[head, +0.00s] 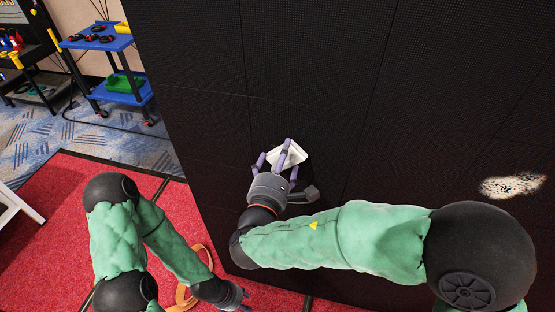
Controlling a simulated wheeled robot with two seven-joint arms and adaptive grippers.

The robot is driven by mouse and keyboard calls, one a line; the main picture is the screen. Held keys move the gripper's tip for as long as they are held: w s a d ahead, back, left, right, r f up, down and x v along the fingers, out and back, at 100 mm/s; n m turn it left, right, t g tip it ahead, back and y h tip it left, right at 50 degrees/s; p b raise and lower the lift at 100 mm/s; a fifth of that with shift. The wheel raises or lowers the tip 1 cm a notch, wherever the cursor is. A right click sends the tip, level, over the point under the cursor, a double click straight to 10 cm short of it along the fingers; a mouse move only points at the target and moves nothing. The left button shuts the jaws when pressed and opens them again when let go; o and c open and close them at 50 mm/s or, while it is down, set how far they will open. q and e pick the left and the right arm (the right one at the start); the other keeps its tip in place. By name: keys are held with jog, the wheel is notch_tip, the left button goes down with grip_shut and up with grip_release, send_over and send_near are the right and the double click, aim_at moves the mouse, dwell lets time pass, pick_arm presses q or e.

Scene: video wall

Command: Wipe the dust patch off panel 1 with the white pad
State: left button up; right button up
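The white pad (290,155) is a small pale block, held in the three fingers of my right gripper (279,163). That gripper's arm comes in from the right. The pad is in front of the black wall, low and near the middle of the view; I cannot tell whether it touches the wall. The dust patch (513,186) is a pale speckled smear on the black panel (440,110) at the right, well apart from the pad. No panel number shows. My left gripper (244,300) is low at the bottom edge, empty, with its fingers apart.
Thin seams divide the black wall into panels. A red mat (55,250) covers the floor at the left, with an orange ring (184,292) near my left forearm. A blue cart (100,42) with a green bin (124,83) stands at the back left. A white-edged object (18,203) is at the left edge.

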aim_at(268, 147)
jog(key=shift+w+a+r+b, duration=0.1)
jog(key=shift+w+a, duration=0.15)
jog(key=shift+a, duration=0.35)
jog(key=shift+w+a+f+b, duration=0.1)
jog(key=shift+w+a, duration=0.15)
jog(key=shift+a, duration=0.4)
jog(key=shift+w+a+r+b, duration=0.1)
jog(key=shift+w+a, duration=0.15)
jog(key=shift+a, duration=0.35)
jog(key=shift+s+a, duration=0.25)
jog(key=shift+s, duration=0.2)
jog(key=shift+v, duration=2.5)
jog(key=shift+v, duration=1.45)
jog(key=shift+d, duration=0.1)
